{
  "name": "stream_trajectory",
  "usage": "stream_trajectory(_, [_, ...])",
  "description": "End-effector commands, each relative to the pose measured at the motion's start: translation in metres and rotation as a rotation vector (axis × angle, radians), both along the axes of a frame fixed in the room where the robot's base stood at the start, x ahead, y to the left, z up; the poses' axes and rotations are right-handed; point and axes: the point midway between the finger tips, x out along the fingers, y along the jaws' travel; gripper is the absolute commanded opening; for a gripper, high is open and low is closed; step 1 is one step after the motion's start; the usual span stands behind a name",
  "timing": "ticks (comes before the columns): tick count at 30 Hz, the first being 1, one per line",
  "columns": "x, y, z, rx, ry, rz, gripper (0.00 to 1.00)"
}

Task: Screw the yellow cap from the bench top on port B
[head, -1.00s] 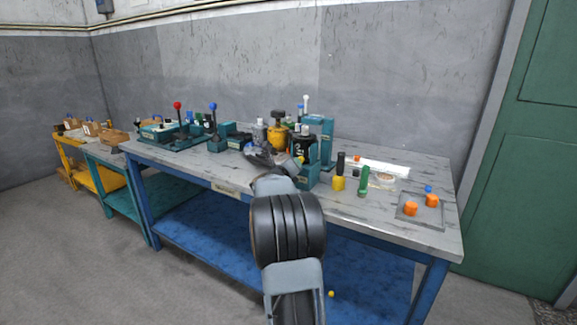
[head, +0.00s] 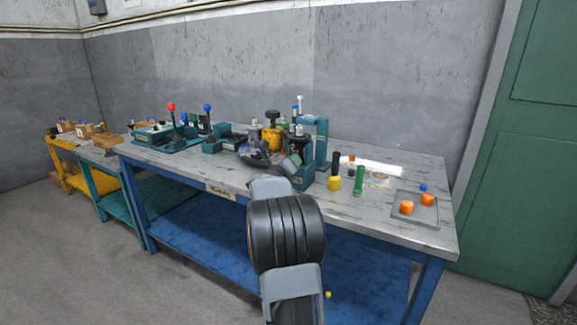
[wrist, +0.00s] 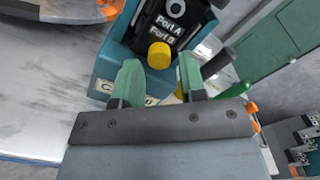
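A yellow cap (wrist: 159,55) sits at the port under the "Port B" label on the black motor body (wrist: 172,22) in the wrist view. Whether it is fully threaded I cannot tell. My gripper (wrist: 158,70) is open, its two green fingers apart, with the cap just beyond and between the fingertips. No contact with the cap shows. In the head view the motor stands in a teal stand (head: 321,140), and my wrist in front hides the cap and ports.
A yellow-and-black tool (head: 334,182) and a green-handled tool (head: 359,180) stand right of the motor. Orange caps (head: 406,208) lie on a grey plate at the bench's right end. A small yellow piece (head: 328,295) lies low, below the bench top.

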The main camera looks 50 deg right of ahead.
Motion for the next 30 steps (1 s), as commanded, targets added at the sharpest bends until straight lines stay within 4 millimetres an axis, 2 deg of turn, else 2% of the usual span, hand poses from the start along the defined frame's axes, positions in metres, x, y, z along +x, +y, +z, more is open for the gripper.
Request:
stream_trajectory(10, [-0.004, 0.031, 0.004, -0.011, -0.004, 0.002, 0.36])
stream_trajectory(19, [-0.005, 0.034, 0.004, -0.008, -0.002, 0.001, 0.36])
stream_trajectory(29, [-0.005, 0.033, 0.003, -0.008, -0.001, 0.0, 0.66])
stream_trajectory(30, [-0.005, 0.033, 0.003, -0.008, -0.001, 0.0, 0.66])
